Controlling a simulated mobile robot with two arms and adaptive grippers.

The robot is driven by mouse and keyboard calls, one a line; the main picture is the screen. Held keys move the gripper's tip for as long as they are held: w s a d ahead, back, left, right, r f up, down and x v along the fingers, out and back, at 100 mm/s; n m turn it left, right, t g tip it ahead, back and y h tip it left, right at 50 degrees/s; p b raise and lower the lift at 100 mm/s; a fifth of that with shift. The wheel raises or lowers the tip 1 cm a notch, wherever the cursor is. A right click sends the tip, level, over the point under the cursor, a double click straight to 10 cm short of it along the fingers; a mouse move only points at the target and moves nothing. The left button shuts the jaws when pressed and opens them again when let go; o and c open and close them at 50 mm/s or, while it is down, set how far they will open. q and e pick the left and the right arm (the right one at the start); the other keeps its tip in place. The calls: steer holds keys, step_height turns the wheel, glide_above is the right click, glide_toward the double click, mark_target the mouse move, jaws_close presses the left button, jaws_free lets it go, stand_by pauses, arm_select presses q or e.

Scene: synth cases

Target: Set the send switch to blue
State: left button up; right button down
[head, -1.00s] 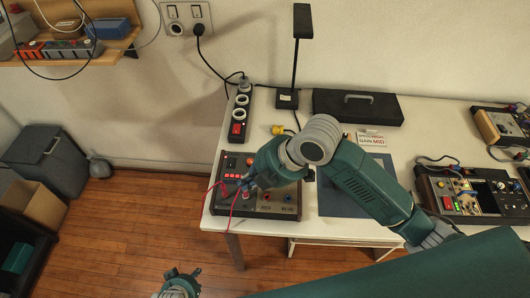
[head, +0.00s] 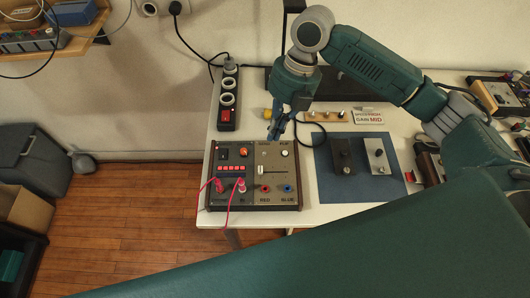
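A synth box (head: 254,203) with a wooden side stands near the table's left front edge. Its right half has small labels at the top, a small switch (head: 263,154), a white-topped knob (head: 284,153), a slider (head: 271,170), a red jack (head: 265,189) above RED and a blue jack (head: 288,189) above BLUE. The switch's setting is too small to read. My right gripper (head: 276,134) points down above the box's top edge, apart from the switch. Its fingers look close together; whether they are shut is unclear. My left gripper is out of view.
Two red leads (head: 230,206) plug into the box's left half. A power strip (head: 228,100) stands behind it. A card (head: 367,117) reads GAIN MID. A black cable (head: 322,136) loops beside my gripper.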

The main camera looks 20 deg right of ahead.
mark_target(265, 153)
steer(key=p+x, duration=0.1)
steer(key=x, duration=0.9)
steer(key=shift+a, duration=0.1)
